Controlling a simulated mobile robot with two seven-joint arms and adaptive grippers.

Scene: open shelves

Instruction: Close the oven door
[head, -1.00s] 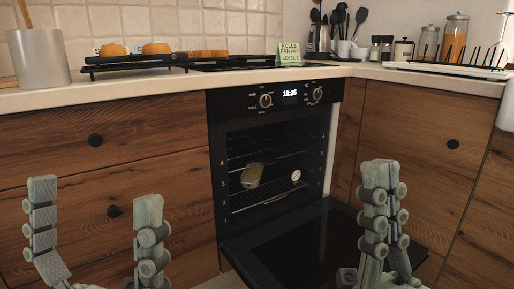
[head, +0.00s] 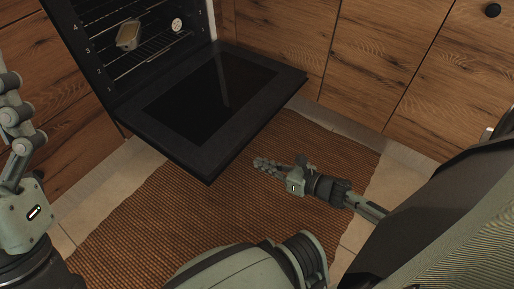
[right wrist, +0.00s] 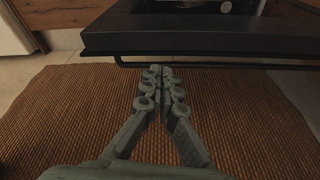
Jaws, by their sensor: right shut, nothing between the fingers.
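The oven door (head: 215,100) is open, folded down and roughly level, with its dark glass facing up. In the right wrist view the front edge of the door (right wrist: 200,42) is above and ahead of my fingers, with a thin handle bar (right wrist: 225,65) under it. My right gripper (head: 258,163) is low over the mat, beside the door's front corner; its fingers (right wrist: 160,72) are together and empty. They look close to the handle bar, but I cannot tell whether they touch. My left gripper (head: 8,95) is partly cut off at the left edge.
Wooden cabinets (head: 375,65) stand right of the door. A brown woven mat (head: 150,215) covers the floor in front, with free room around the right gripper.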

